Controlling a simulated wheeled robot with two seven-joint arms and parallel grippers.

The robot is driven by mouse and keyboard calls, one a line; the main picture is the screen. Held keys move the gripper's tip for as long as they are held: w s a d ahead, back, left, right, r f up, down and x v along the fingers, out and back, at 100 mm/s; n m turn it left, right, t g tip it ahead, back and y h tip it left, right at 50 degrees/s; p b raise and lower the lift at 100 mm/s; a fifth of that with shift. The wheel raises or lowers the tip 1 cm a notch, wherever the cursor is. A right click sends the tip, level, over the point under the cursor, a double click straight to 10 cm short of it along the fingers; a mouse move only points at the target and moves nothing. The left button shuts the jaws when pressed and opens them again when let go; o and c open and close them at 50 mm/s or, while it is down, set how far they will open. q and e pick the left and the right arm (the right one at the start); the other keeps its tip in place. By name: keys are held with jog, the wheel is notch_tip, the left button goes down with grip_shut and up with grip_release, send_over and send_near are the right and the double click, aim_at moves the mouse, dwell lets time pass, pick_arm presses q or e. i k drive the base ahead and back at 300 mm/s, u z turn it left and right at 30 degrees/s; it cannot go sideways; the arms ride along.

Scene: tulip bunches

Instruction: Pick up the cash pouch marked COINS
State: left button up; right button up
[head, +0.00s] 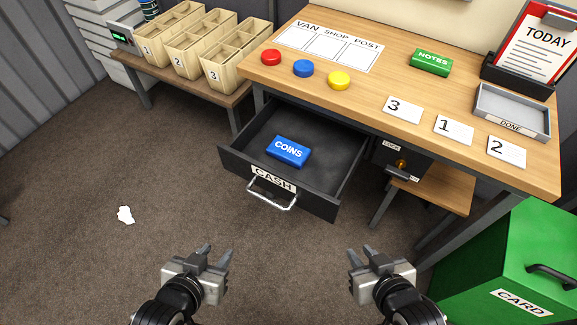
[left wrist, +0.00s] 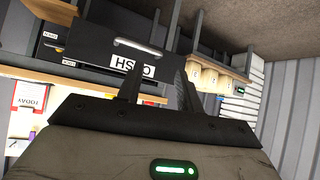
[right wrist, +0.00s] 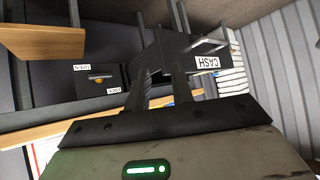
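The blue pouch marked COINS (head: 289,151) lies flat in the open drawer marked CASH (head: 325,199), toward its left side. The drawer front with its metal handle (head: 270,194) faces me, and it also shows in the left wrist view (left wrist: 110,57) and the right wrist view (right wrist: 196,58). My left gripper (head: 214,257) is open and empty, in front of and below the drawer in the picture. My right gripper (head: 368,260) is open and empty, to the lower right of the drawer. Neither gripper touches the pouch or drawer. The pouch does not show in the wrist views.
The desktop (head: 352,97) above the drawer carries a green NOTES pouch (head: 431,62), coloured discs, numbered cards and a grey DONE tray (head: 512,112). A green CARD bin (head: 515,262) stands at right. The floor before the drawer is mostly clear.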

aim_at(292, 153)
jog(key=z, duration=0.1)
jog(key=k, duration=0.35)
jog(key=u, duration=1.35)
jog(key=i, duration=1)
jog(key=z, duration=1.25)
jog(key=i, duration=0.55)
jog(key=z, duration=0.45)
